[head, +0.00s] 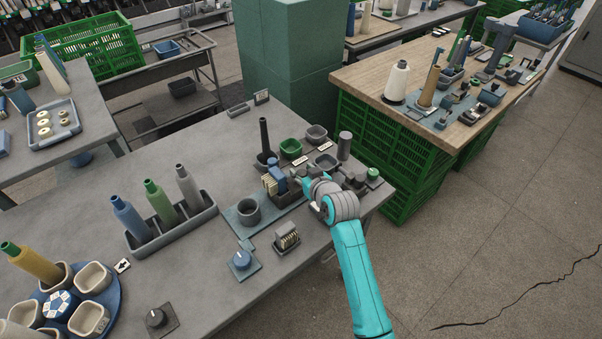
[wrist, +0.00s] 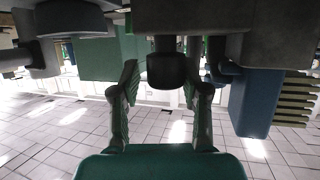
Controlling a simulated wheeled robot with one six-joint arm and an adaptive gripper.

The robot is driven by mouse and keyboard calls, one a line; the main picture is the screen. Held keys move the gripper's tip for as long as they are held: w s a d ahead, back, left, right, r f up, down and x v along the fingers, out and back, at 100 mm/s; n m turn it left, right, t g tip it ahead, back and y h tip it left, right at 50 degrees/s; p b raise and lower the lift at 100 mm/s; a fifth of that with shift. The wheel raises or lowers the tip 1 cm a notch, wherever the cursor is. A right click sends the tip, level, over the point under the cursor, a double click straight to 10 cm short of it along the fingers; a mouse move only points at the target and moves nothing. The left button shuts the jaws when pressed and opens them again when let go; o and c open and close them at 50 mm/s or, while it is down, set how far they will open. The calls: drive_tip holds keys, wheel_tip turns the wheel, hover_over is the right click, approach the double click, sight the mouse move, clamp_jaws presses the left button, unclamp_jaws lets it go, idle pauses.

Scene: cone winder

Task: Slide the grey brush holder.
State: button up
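The grey brush holder (head: 290,193) appears to be the dark grey block on the work table, carrying a blue brush with pale bristles (head: 270,184). In the wrist view the brush's blue body and bristles (wrist: 290,103) are at the right, beside a grey block (wrist: 195,18) across the top. A dark rounded knob (wrist: 167,71) hangs under that block. My gripper (head: 306,182) is at the right side of the holder. In the wrist view its two fingers (wrist: 165,80) are spread, one on each side of the knob, with gaps showing. Contact cannot be told.
A blue-grey plate with a grey cup (head: 248,211) lies left of the holder. A dark upright spindle (head: 264,137), a green bowl (head: 291,148) and a grey cylinder (head: 344,145) stand behind. A counter block (head: 287,237) and blue knob (head: 241,259) are in front.

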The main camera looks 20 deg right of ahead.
drive_tip(key=shift+s, duration=0.1)
drive_tip(key=v, duration=1.1)
drive_tip(key=shift+s+r, duration=0.15)
drive_tip(key=shift+s, duration=0.25)
